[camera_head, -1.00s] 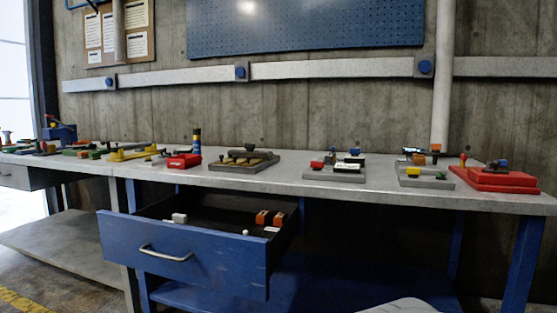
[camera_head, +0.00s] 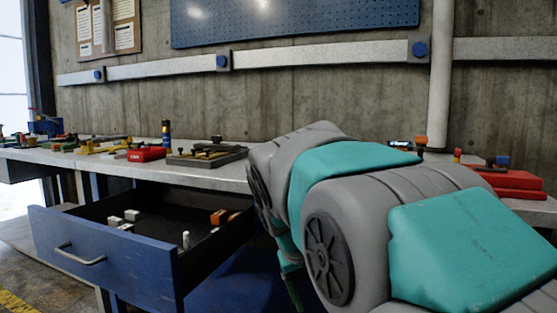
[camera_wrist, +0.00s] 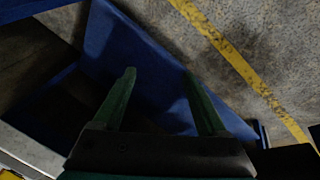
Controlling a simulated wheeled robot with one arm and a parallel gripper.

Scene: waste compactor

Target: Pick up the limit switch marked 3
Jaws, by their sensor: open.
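The open blue drawer (camera_head: 110,255) holds small parts. No number can be read, so I cannot tell which part is the limit switch marked 3. My gripper (camera_wrist: 160,75) is open and empty in the wrist view, its green fingers apart above the blue drawer front (camera_wrist: 150,50). The small parts do not show there.
The grey workbench (camera_head: 105,168) above the drawer carries a tray (camera_head: 206,154), a red block (camera_head: 146,154) and red items (camera_head: 510,182) at right. My arm hides much of the bench's right side. Open floor with a yellow line (camera_wrist: 230,52) lies before the drawer.

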